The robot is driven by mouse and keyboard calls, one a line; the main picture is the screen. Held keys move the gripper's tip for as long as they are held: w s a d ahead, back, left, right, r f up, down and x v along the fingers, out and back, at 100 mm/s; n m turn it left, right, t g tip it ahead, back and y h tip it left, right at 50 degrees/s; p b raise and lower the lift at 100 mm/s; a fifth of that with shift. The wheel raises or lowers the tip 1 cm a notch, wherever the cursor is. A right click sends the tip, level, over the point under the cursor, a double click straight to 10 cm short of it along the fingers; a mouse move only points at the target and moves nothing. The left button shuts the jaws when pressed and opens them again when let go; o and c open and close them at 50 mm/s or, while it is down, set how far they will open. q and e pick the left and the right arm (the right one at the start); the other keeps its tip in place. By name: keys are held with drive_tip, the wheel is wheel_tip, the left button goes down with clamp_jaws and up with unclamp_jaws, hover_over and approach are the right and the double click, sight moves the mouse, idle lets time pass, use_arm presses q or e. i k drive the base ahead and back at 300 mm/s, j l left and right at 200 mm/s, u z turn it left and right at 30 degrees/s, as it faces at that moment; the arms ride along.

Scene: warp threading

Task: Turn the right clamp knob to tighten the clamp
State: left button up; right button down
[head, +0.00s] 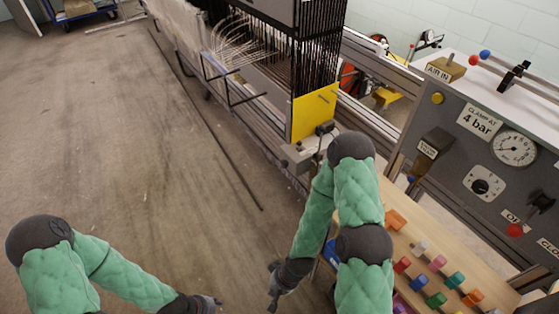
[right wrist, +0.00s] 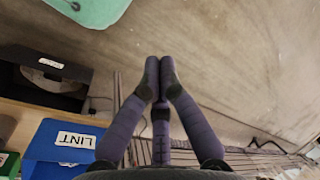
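A grey and dark clamp fitting (head: 308,152) with a knob-like end sits at the foot of the yellow plate (head: 314,112) on the loom. My right forearm partly covers this area, and I cannot tell for sure which part is the right clamp knob. My right gripper (head: 273,288) is below and left of the fitting, well apart from it. My left gripper (head: 213,302) is at the bottom edge, partly cut off.
A grey panel (head: 453,135) with a gauge, dials and labels stands at right. A wooden bench (head: 440,245) with several coloured pieces is below it. A blue bin (right wrist: 58,145) marked LINT shows in the right wrist view. The floor (head: 130,150) at left is clear.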

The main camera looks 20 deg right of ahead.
sight(284, 163)
drive_tip(key=i+z, duration=0.1)
drive_tip(key=z, duration=0.35)
drive_tip(key=i+j+z, duration=0.1)
drive_tip(key=z, duration=0.35)
drive_tip(key=i+j+z, duration=0.1)
drive_tip(key=z, duration=0.3)
drive_tip(key=j+z, duration=0.15)
drive_tip(key=z, duration=0.3)
drive_tip(key=i+j+z, duration=0.1)
drive_tip(key=z, duration=0.35)
drive_tip(key=j+z, duration=0.2)
drive_tip(key=j, duration=0.4)
drive_tip(key=j+z, duration=0.2)
drive_tip(key=j, duration=0.4)
drive_tip(key=j+z, duration=0.15)
drive_tip(key=j, duration=0.45)
drive_tip(key=j+z, duration=0.2)
drive_tip(key=j, duration=0.4)
drive_tip(key=k+j+z, duration=0.2)
drive_tip(key=j, duration=0.8)
drive_tip(key=k+j, duration=0.1)
drive_tip(key=j, duration=0.35)
